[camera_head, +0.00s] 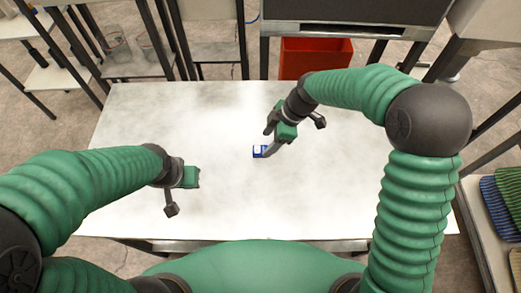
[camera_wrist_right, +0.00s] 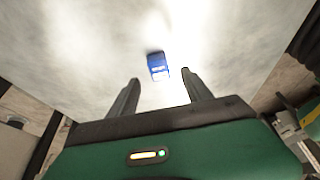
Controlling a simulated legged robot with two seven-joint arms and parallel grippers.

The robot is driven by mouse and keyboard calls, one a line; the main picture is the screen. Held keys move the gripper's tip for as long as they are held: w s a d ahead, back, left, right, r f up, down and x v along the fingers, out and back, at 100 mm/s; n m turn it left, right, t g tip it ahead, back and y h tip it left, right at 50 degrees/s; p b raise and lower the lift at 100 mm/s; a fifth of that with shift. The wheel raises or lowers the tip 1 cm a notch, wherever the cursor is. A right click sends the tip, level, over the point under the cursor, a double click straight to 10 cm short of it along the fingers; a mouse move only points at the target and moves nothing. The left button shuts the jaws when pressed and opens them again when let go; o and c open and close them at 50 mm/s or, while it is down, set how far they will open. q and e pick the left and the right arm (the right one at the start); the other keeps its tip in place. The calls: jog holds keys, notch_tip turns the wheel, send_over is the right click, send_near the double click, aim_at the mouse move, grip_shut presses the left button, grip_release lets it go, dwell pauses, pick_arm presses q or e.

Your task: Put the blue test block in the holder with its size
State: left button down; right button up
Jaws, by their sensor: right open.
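A small blue block (camera_head: 259,151) with a white label lies on the white table, near its middle. My right gripper (camera_head: 270,145) reaches down from the upper right, close beside the block. In the right wrist view the block (camera_wrist_right: 158,66) lies beyond the fingertips, roughly between their lines. The right fingers (camera_wrist_right: 160,85) are apart with nothing between them. My left gripper (camera_head: 186,196) hangs over the left part of the table, away from the block; its fingers are too unclear to tell open from shut. I see no holder that I can make out.
The white table (camera_head: 140,130) is otherwise bare around the block. A red bin (camera_head: 315,58) stands on the floor behind the table. Shelves with clear containers (camera_head: 135,50) are at the back left. Blue and green striped fabric (camera_head: 500,205) lies on a side surface at the right.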

aim_at(261, 149)
jog(key=x, duration=0.5)
jog(key=shift+w+a+f, duration=0.1)
jog(key=shift+w, duration=0.05)
grip_shut()
